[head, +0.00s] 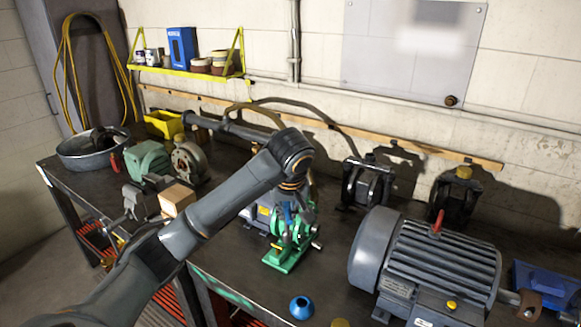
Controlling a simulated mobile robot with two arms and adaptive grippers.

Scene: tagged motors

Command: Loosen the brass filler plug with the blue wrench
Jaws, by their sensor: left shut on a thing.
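My left gripper (289,208) points down over a small green machine (287,258) on the dark bench. It is shut on a slim blue tool, which looks like the blue wrench (288,214). The wrench is mostly hidden by the gripper and sits close to the top of the green machine. I cannot tell whether it touches a plug there. A small brass-coloured spot (278,246) shows low on the green machine; whether it is the filler plug is unclear. My right gripper is not in view.
A large grey motor (425,262) with a red tag fills the right of the bench (340,235). A blue cone-shaped piece (301,307) stands at the front edge. A wooden block (177,199), a green vise-like machine (147,160) and a round pan (85,155) are at left.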

